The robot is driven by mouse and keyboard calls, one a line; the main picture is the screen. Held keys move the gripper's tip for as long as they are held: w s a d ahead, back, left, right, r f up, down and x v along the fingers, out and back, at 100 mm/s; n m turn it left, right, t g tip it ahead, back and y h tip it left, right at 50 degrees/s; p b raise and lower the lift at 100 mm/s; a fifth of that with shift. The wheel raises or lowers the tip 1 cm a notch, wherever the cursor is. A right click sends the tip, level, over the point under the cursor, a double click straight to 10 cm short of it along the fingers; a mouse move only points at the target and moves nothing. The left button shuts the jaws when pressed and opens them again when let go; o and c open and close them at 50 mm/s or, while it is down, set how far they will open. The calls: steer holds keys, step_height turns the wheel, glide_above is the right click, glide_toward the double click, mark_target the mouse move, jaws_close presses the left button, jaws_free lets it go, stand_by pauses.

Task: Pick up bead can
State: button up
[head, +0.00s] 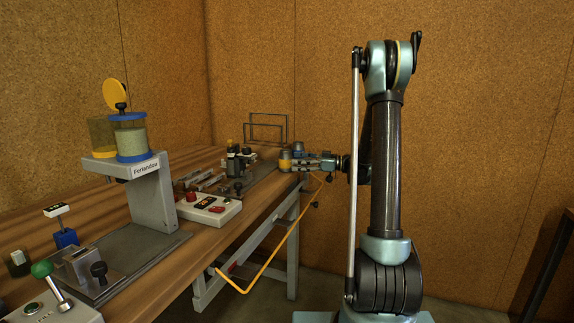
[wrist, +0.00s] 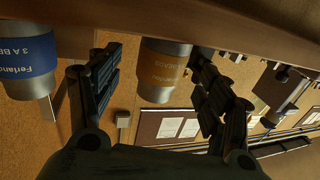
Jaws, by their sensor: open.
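A can with an orange label and a grey end (wrist: 165,68), lettered with what looks like "BEADS", shows between the fingers in the wrist view. In the head view this orange can (head: 285,162) stands at the table's right edge. My gripper (wrist: 155,64) is open, with one finger on either side of the can in the picture. I cannot tell whether either finger touches it. In the head view my gripper (head: 308,163) points left at the can. A blue-labelled can (wrist: 28,55), lettered "Ferlandou 3 A BE", is left of the fingers in the wrist view.
A grey stand (head: 148,190) with a blue-rimmed jar of beads stands on the wooden table (head: 120,215). A button box (head: 208,209) and black fixtures (head: 236,163) are left of the can. An orange bar (head: 272,262) runs along the table's right side.

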mark_target(286, 161)
steer(key=shift+w+a+r, duration=0.1)
steer(key=shift+a, duration=2.5)
steer(key=c, duration=1.3)
